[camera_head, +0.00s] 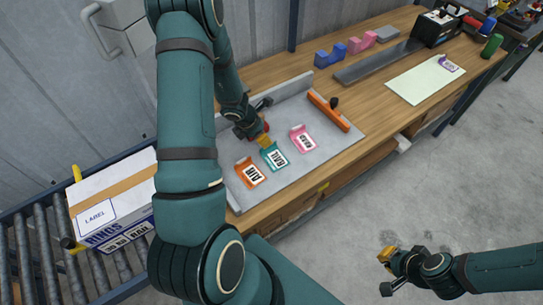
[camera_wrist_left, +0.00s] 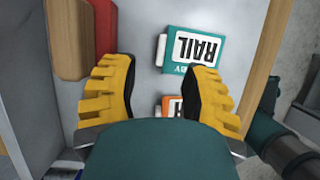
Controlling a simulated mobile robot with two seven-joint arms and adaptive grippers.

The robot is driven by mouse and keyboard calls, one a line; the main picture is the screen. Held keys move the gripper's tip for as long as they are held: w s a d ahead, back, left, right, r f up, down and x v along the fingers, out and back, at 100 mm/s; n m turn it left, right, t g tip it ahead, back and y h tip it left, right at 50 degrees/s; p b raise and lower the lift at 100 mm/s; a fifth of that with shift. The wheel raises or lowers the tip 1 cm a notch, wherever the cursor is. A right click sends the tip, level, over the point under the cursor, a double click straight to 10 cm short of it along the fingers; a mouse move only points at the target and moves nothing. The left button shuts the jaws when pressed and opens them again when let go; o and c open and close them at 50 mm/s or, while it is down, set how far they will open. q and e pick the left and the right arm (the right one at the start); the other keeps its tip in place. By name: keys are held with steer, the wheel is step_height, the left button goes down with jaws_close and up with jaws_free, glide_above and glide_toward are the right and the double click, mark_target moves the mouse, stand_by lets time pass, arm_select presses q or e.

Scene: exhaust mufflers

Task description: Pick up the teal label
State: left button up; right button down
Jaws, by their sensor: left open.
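The teal label (camera_head: 275,157) reads RAIL and lies on a grey board between an orange and a pink label. In the left wrist view the teal label (camera_wrist_left: 190,48) shows upside down, ahead of the fingertips and nearer the right finger. My left gripper (camera_wrist_left: 160,68) is open and empty above the board. In the head view its yellow fingertips (camera_head: 264,142) are at the far edge of the teal label; contact cannot be told. My right gripper (camera_head: 388,256) hangs over the floor at lower right, too small to judge its jaws.
The orange label (camera_head: 250,173) and pink label (camera_head: 302,138) lie close on either side. An orange bar (camera_head: 329,110) stands along the board's (camera_head: 318,153) right. A box (camera_head: 112,205) sits on rollers at left. Blue and pink blocks stand farther back.

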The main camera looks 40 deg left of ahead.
mark_target(271, 148)
arm_select(q)
steer(key=b+x, duration=0.1)
steer(key=x, duration=0.4)
steer(key=shift+s+d+f+b, duration=0.1)
steer(key=shift+d+f+b, duration=0.1)
steer(key=shift+f+b, duration=0.2)
steer(key=shift+w+f, duration=0.25)
steer(key=shift+f, duration=0.15)
steer(key=shift+c, duration=0.3)
steer(key=c, duration=0.7)
